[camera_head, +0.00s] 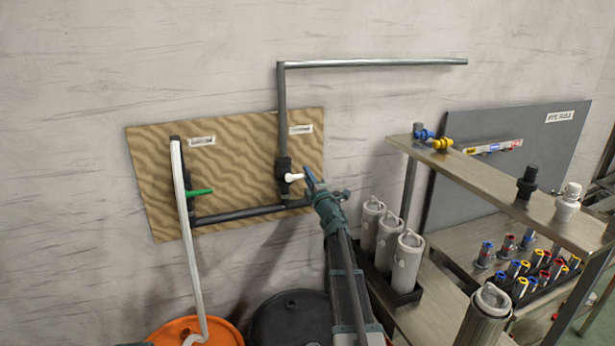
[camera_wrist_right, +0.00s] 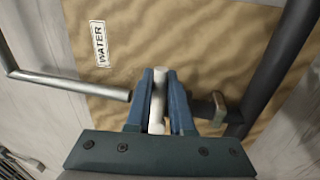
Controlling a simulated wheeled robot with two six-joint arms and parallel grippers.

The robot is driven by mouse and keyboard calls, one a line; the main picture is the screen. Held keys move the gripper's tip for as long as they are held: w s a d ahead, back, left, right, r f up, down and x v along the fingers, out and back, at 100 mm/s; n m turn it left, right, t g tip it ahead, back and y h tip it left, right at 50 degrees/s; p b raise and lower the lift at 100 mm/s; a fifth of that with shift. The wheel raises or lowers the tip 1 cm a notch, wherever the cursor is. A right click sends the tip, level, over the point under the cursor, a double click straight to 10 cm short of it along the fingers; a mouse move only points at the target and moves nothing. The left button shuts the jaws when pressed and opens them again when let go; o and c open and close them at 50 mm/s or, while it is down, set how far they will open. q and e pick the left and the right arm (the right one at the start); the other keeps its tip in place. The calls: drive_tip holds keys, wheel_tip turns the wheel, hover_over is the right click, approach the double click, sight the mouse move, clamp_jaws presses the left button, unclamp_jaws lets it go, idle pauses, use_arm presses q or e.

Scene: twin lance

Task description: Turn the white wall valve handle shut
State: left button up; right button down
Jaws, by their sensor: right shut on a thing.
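The white valve handle (camera_head: 294,177) sits on a dark vertical pipe on the wooden wall board (camera_head: 150,165). It points sideways to the right, towards my right gripper. My right gripper (camera_head: 312,178) is at the handle. In the right wrist view the blue fingers of my right gripper (camera_wrist_right: 158,100) are shut on the white handle (camera_wrist_right: 158,95), one on each side of it.
A green handle (camera_head: 200,192) is on the left pipe. Grey canisters (camera_head: 407,264) and a shelf (camera_head: 470,175) stand right of my arm.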

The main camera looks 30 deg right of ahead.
drive_tip(key=c, duration=0.8)
unclamp_jaws()
drive_tip(key=b+v, duration=0.2)
drive_tip(key=v, duration=1.2)
drive_tip(key=shift+f+b, duration=0.1)
drive_tip(key=shift+b, duration=0.25)
drive_tip(key=shift+w, duration=0.15)
